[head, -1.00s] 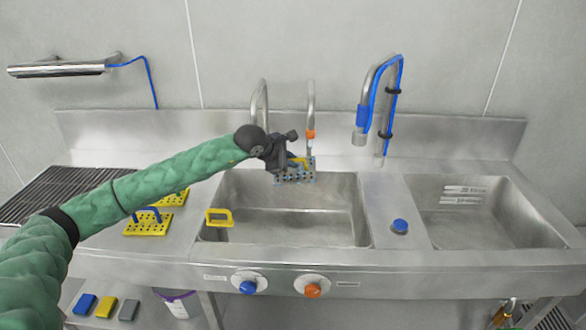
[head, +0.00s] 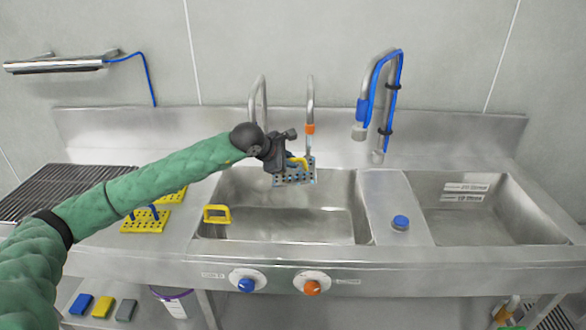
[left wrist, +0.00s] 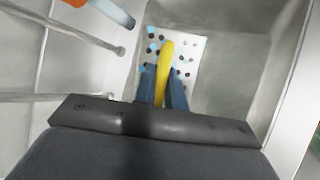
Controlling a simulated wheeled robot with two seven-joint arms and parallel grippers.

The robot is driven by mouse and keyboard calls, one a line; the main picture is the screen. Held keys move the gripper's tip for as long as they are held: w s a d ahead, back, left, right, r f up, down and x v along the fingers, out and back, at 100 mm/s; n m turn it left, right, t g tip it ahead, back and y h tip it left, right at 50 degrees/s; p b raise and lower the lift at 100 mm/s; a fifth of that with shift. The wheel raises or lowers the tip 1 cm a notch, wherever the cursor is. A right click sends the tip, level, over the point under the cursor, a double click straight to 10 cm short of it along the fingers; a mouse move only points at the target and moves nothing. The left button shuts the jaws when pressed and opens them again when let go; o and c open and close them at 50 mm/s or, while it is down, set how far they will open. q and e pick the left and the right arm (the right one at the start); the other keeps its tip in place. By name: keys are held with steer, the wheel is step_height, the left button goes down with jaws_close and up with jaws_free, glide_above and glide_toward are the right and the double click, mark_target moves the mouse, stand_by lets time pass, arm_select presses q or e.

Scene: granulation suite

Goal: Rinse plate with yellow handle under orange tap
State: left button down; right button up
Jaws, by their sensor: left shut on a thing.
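My left gripper (head: 289,162) is shut on the yellow handle of a grey perforated plate (head: 294,177). It holds the plate above the back of the left sink basin (head: 290,225). In the left wrist view, the yellow handle (left wrist: 165,65) sits between the two blue fingers, with the holed plate (left wrist: 187,50) beyond. The tap with the orange band (head: 310,129) comes down just behind the plate in the head view. In the left wrist view, the tap's orange part (left wrist: 76,2) and bluish tip show at the upper left. Whether water runs onto the plate is hard to tell. My right gripper is not in view.
Yellow perforated plates with blue handles (head: 145,220) lie left of the basin. A plain tap (head: 259,95) is left of the orange one. Blue (head: 246,285) and orange (head: 312,287) knobs are on the front.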

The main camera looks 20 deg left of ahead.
arm_select(q)
steer(key=s+b, duration=0.3)
steer(key=s, duration=0.2)
steer(key=shift+s+a, duration=0.15)
steer(key=shift+s, duration=0.2)
stand_by(1.4)
steer(key=s+r+b, duration=0.2)
steer(key=s+r, duration=0.2)
steer(key=s, duration=0.1)
steer(key=shift+a, duration=0.15)
stand_by(0.3)
steer(key=shift+r, duration=0.1)
stand_by(0.4)
